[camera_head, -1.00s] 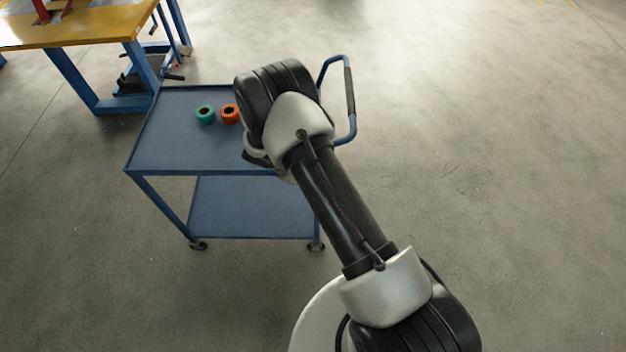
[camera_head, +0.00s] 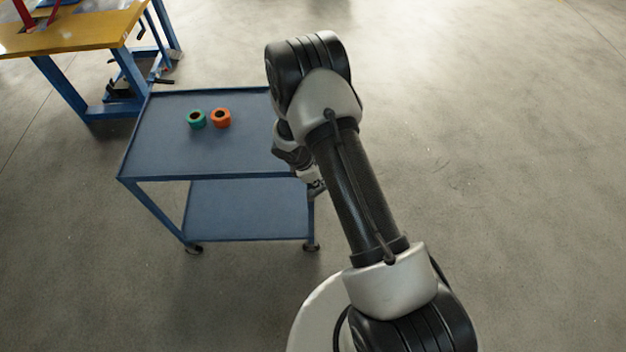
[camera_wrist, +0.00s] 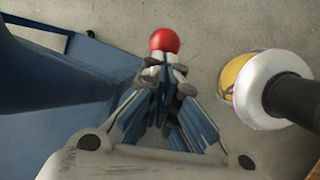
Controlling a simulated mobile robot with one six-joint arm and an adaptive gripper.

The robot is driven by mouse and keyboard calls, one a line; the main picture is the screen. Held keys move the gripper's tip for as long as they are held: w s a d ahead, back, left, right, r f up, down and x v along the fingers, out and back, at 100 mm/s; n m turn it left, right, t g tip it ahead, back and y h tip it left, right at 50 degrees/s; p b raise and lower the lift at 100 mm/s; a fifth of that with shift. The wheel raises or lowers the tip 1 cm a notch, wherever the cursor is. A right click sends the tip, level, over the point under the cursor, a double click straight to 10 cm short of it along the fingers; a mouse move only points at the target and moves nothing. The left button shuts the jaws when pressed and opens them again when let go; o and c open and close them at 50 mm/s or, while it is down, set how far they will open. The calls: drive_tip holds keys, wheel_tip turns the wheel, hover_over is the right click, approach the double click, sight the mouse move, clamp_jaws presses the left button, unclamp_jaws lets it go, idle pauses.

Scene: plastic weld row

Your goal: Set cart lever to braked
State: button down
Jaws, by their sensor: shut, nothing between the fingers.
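The blue cart (camera_head: 215,150) stands left of my arm in the head view, and its blue side also fills the left of the wrist view (camera_wrist: 60,75). A red ball knob (camera_wrist: 165,40), which looks like the end of the cart's lever, shows just beyond my fingertips in the wrist view. My gripper (camera_wrist: 165,78) is shut and empty, pointing at the knob. I cannot tell whether the fingertips touch it. The lever's shaft is hidden behind the fingers, so its setting cannot be read. In the head view my wrist is by the cart's right front corner, fingertips hidden.
A workbench with a yellow top (camera_head: 75,32) and blue legs stands at the back left. The concrete floor (camera_head: 500,180) to the right is clear.

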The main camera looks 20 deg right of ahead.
drive_tip(key=shift+s+d+f+b, duration=0.2)
drive_tip(key=shift+d+f+b, duration=0.1)
drive_tip(key=shift+d+b, duration=0.25)
drive_tip(key=shift+s+d+f+b, duration=0.15)
drive_tip(key=shift+d+f+b, duration=0.15)
drive_tip(key=shift+d, duration=0.3)
drive_tip(key=shift+s+d+f+b, duration=0.25)
drive_tip(key=shift+d+b, duration=0.2)
drive_tip(key=shift+d, duration=0.15)
drive_tip(key=s+d+p+v, duration=0.1)
drive_tip(key=p+v, duration=0.4)
drive_tip(key=v, duration=0.8)
drive_tip(key=shift+r, duration=0.25)
drive_tip(key=shift+w+d+r, duration=0.1)
drive_tip(key=shift+d, duration=0.05)
